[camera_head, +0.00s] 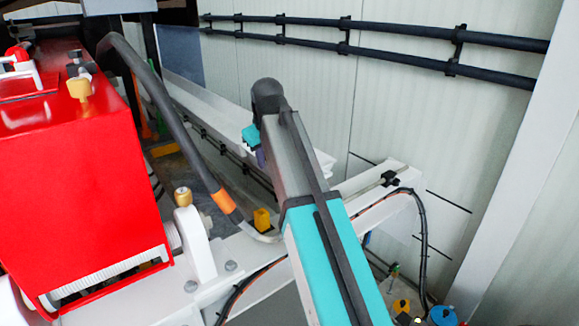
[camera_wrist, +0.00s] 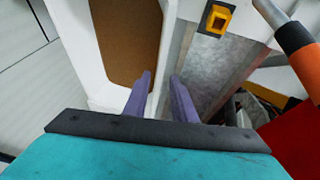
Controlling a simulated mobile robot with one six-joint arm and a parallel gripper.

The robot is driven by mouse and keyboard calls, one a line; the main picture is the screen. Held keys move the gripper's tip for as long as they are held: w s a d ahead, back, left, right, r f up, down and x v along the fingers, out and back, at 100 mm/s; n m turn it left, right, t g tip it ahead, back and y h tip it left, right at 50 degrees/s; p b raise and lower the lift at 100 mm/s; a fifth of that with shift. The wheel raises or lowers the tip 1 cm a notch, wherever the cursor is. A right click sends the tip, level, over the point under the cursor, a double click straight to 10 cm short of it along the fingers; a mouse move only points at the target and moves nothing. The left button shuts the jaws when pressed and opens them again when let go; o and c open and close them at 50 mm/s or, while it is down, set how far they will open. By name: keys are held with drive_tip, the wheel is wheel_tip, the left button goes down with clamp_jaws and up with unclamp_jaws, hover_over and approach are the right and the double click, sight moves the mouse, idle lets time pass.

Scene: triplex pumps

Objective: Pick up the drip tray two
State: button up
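My gripper (camera_wrist: 161,75) shows two purple fingers in the wrist view. They stand apart, with a strip of white edge visible between them. I cannot tell whether they touch that edge. In the head view my gripper (camera_head: 261,157) is small and partly hidden behind my arm, beside a long white beam. No part in either view can be surely told as drip tray two. A brown panel in a white frame (camera_wrist: 125,40) lies left of the fingers in the wrist view. A grey metal surface (camera_wrist: 208,72) lies to their right.
A red pump housing (camera_head: 75,170) fills the left of the head view. A dark hose (camera_head: 160,105) with an orange end runs down beside it. A yellow block (camera_wrist: 218,20) sits ahead in the wrist view. Black rails (camera_head: 400,30) line the wall.

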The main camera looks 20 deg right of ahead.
drive_tip(key=shift+d+p+x, duration=0.1)
drive_tip(key=shift+p+x, duration=0.45)
drive_tip(key=shift+x, duration=0.7)
drive_tip(key=shift+d+p+x, duration=0.15)
drive_tip(key=shift+p+x, duration=0.35)
drive_tip(key=shift+x, duration=0.7)
clamp_jaws()
